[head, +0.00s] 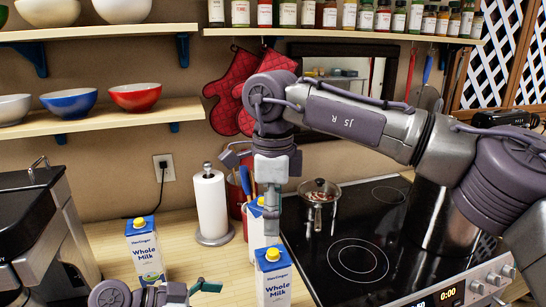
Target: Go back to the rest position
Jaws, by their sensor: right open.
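My right arm comes in from the right over the stove. Its gripper (250,163) points down, open and with nothing seen between its fingers, above and behind the milk cartons. My left gripper (192,293) shows only in part at the bottom edge, and its jaw state is unclear. One blue and white milk carton (147,257) with a yellow cap stands on the counter at the left. A second carton (273,280) stands at the front, near the stove's edge. A third (256,232) stands behind it, partly hidden.
The black stove (357,259) holds a small pot (319,196) with food. A paper towel roll (211,204) stands on the wooden counter. A dark appliance (25,222) is at the left. Shelves with bowls (136,97) and spice jars (330,15) hang above; red mitts (225,99) hang behind my arm.

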